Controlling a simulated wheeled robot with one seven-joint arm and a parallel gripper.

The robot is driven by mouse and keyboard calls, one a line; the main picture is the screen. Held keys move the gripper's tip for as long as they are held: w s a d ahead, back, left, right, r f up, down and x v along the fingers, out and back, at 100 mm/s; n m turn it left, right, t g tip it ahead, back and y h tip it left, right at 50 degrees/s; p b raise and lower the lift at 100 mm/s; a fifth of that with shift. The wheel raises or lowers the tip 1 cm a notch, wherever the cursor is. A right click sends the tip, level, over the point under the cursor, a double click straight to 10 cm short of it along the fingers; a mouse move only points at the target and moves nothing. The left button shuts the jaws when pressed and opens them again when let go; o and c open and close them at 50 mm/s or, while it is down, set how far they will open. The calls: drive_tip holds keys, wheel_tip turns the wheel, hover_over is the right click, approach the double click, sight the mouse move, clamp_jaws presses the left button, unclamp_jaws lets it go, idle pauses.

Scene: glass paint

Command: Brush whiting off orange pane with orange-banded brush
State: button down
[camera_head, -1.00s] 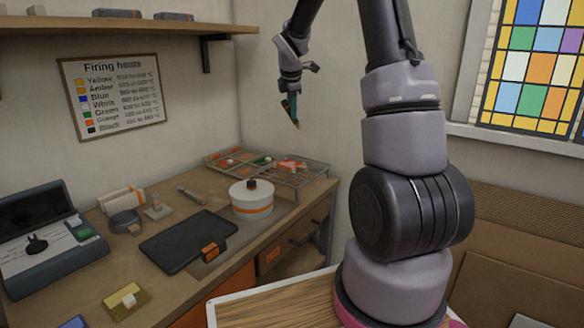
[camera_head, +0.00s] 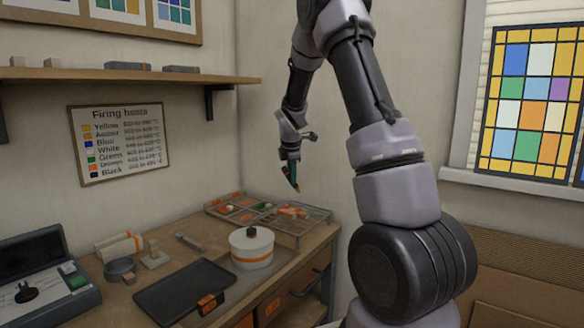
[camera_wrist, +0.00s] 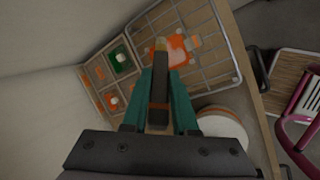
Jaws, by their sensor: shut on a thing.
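My gripper (camera_head: 292,178) hangs above the back right of the bench, near the wire rack. In the wrist view my gripper (camera_wrist: 160,112) has teal fingers shut on a slim brush with a dark handle (camera_wrist: 159,88). The brush points down toward the rack; its coloured band is hard to make out. An orange pane (camera_wrist: 176,57) with pale whiting lies on the rack beyond the brush tip. In the head view the orange pane (camera_head: 291,211) is small, below my gripper. The brush looks apart from the pane, though its tip overlaps it in the wrist view.
The wire rack (camera_head: 313,229) stands beside a tray with small orange and green pieces (camera_wrist: 120,60). A white pot with an orange band (camera_head: 250,250) stands in front. A black tray (camera_head: 185,290) lies farther forward. A shelf (camera_head: 150,76) juts from the wall.

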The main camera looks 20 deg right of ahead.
drive_tip(key=shift+f, duration=0.95)
drive_tip(key=w+a+f, duration=0.3)
drive_tip(key=a+f, duration=0.1)
drive_tip(key=a, duration=0.1)
drive_tip(key=shift+w+a, duration=0.25)
drive_tip(key=shift+a, duration=0.05)
idle(0.4)
drive_tip(key=shift+f, duration=0.2)
drive_tip(key=shift+f, duration=0.25)
idle(0.5)
drive_tip(key=shift+s+d, duration=0.1)
